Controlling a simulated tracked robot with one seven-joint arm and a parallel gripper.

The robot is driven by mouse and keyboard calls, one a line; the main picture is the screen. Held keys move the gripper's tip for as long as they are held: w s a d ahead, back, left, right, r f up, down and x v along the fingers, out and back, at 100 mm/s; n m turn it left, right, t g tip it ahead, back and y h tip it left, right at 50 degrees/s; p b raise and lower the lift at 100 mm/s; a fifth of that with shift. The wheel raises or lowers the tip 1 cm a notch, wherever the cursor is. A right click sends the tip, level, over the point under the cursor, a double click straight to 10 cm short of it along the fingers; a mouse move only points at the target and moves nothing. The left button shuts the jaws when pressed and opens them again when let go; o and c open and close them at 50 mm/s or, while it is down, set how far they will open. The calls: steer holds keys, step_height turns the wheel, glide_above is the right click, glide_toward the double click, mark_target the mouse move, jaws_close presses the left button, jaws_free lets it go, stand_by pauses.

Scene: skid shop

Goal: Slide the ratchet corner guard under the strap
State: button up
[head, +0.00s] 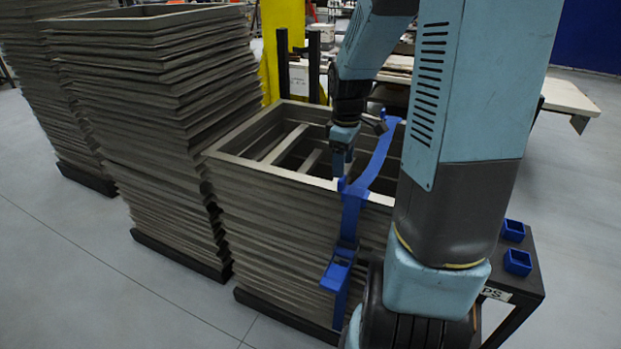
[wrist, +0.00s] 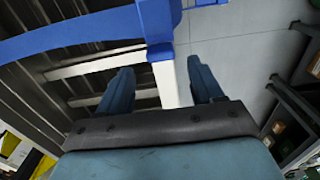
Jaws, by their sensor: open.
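A blue strap (head: 384,150) crosses the top of the front stack of grey-brown frames (head: 275,225) and runs down its near side. A blue ratchet (head: 338,272) sits on the strap's hanging part. A small blue piece (head: 346,186) at the top edge, where the strap bends, looks like the corner guard; I cannot tell how far it is under the strap. In the wrist view, a blue block (wrist: 158,22) lies over the pale rim beyond my fingers, with the strap (wrist: 70,38) to its left. My gripper (head: 343,166) is open and empty, pointing down just above that edge.
Taller stacks (head: 160,110) stand close on the left. A yellow post (head: 283,65) is behind. A black cart (head: 522,285) with two blue bins (head: 517,262) stands at the right, near my arm. Open grey floor lies at front left.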

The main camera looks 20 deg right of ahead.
steer(key=shift+r, duration=1.85)
steer(key=shift+a+r, duration=0.1)
steer(key=shift+r, duration=0.05)
steer(key=s+a+r+m+t, duration=0.2)
steer(key=s+a+r+m, duration=0.2)
steer(key=s+r, duration=0.3)
steer(key=s+a+r+m+t, duration=0.3)
steer(key=s+r, duration=0.4)
steer(key=s, duration=0.3)
steer(key=shift+a+r+m+t, duration=0.15)
steer(key=shift+a+m+t, duration=0.15)
steer(key=shift+a+m, duration=0.65)
steer(key=shift+d, duration=0.1)
steer(key=shift+c, duration=0.2)
